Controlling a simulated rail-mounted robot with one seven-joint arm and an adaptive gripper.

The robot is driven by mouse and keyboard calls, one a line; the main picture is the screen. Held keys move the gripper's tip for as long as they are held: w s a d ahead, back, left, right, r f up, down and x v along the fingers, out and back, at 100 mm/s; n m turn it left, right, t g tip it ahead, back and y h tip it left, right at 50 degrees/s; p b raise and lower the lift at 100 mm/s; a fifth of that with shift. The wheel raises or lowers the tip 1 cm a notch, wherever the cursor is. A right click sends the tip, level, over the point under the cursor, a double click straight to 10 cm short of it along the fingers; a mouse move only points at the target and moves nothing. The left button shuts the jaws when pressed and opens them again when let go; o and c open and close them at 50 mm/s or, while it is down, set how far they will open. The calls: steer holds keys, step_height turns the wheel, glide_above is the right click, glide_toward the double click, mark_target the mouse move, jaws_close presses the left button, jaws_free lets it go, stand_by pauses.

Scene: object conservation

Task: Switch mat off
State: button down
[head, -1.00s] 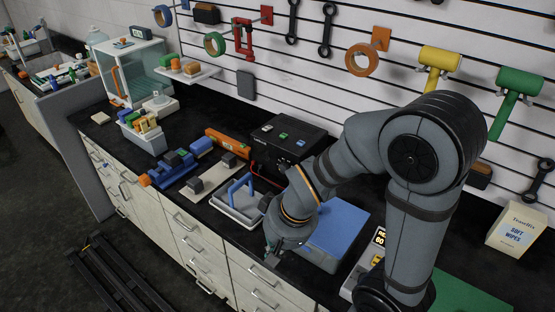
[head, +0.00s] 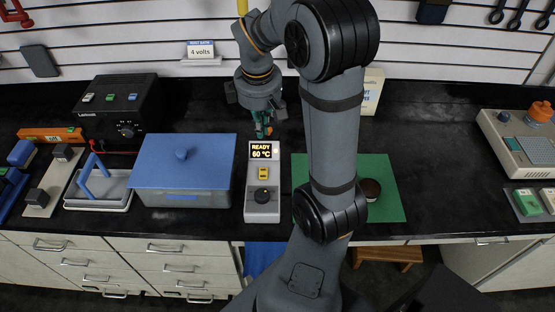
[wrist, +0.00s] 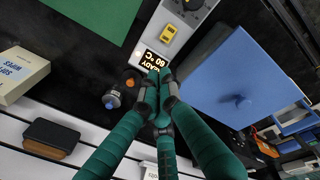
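A grey control unit (head: 264,214) stands on the black bench, with a lit display (head: 263,151) reading "READY 60 °C", a yellow switch (head: 263,173) and a black knob (head: 262,196). A flat green mat (head: 385,206) lies to its right, partly hidden by my arm. The wrist view shows the yellow switch (wrist: 170,32) and part of the mat (wrist: 90,22). My gripper (head: 264,130) is just behind the display end of the unit. In the wrist view its teal fingers (wrist: 159,82) converge with tips together beside the display, holding nothing visible. Contact cannot be told.
A blue-lidded box (head: 205,180) stands close left of the unit. A small orange-capped bottle (wrist: 112,99) is near my fingers. A dark round jar (head: 370,189) sits on the mat. A wipes box (head: 371,95) stands at the back.

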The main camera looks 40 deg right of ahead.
mark_target(263, 168)
steer(key=shift+s+a+f+n, duration=0.15)
steer(key=shift+s+n, duration=0.1)
steer(key=shift+n, duration=0.5)
steer(key=shift+s+a+r+n, duration=0.1)
steer(key=shift+s+a+n, duration=0.1)
steer(key=shift+n, duration=0.55)
steer(key=shift+f, duration=0.15)
steer(key=f, duration=0.4)
steer(key=d+f, duration=0.1)
steer(key=f, duration=0.4)
steer(key=w+f, duration=0.1)
steer(key=f, duration=0.3)
steer(key=shift+w+d+f, duration=0.1)
steer(key=shift+d+f, duration=0.05)
steer(key=shift+f, duration=0.25)
steer(key=shift+p, duration=0.3)
